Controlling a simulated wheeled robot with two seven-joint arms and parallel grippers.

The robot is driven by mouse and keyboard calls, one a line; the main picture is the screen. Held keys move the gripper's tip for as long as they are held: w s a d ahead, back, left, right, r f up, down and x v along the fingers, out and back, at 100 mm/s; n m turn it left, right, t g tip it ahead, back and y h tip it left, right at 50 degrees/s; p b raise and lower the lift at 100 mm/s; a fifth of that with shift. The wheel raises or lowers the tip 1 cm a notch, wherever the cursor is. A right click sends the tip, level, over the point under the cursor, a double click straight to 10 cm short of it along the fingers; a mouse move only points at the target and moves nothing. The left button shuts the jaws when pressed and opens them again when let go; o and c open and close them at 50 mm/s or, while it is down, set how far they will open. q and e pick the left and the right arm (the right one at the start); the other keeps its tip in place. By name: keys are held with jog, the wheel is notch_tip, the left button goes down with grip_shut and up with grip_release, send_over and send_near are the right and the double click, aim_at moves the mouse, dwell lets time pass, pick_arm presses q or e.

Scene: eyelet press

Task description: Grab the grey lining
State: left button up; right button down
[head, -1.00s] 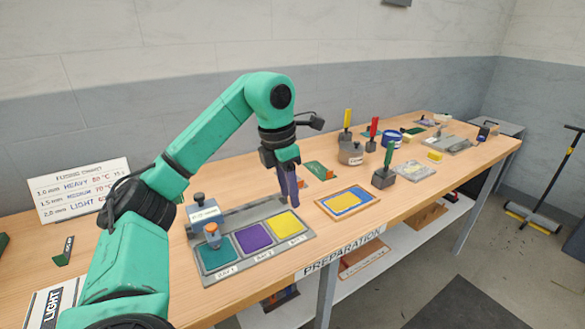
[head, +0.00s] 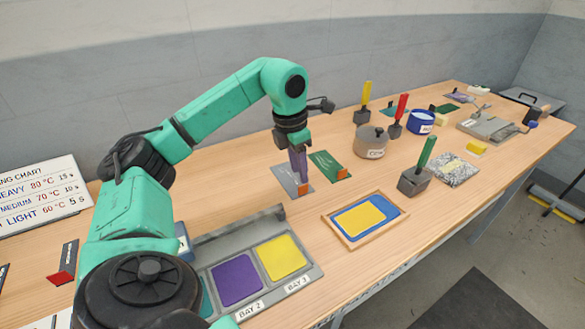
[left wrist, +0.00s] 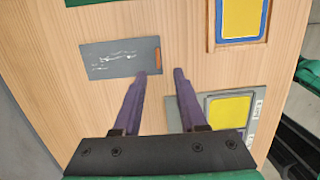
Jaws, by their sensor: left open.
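The grey lining (head: 283,176) is a flat grey sheet with pale marks and an orange tab at one end. It lies on the table, left of a green sheet (head: 325,162) with its own orange tab. My left gripper (head: 299,174) points down at the lining, with purple fingers that partly hide it. In the left wrist view the lining (left wrist: 115,60) reaches with its orange-tab end between the open, empty fingers (left wrist: 155,72). The left finger overlaps its lower edge; I cannot tell if they touch. My right gripper is not in view.
A grey bay tray (head: 318,272) with purple and yellow pads stands in front. A wooden-framed blue and yellow panel (head: 344,233) lies to the right. A lidded pot (head: 371,143) and a green-handled block (head: 414,182) stand farther right. The tabletop between them is clear.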

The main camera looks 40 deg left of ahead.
aim_at(303, 186)
pick_arm(q)
jog(key=f, duration=0.2)
jog(key=w+f+p, duration=0.1)
jog(key=f, duration=0.2)
jog(key=shift+w+d+f, duration=0.1)
jog(key=shift+f, duration=0.3)
jog(key=shift+w, duration=0.1)
jog(key=shift+c, duration=0.6)
jog(key=c, duration=0.5)
grip_shut()
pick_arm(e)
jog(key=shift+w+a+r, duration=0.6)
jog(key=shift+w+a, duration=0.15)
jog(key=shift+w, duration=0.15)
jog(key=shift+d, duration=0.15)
pick_arm(q)
jog(key=shift+r, duration=0.1)
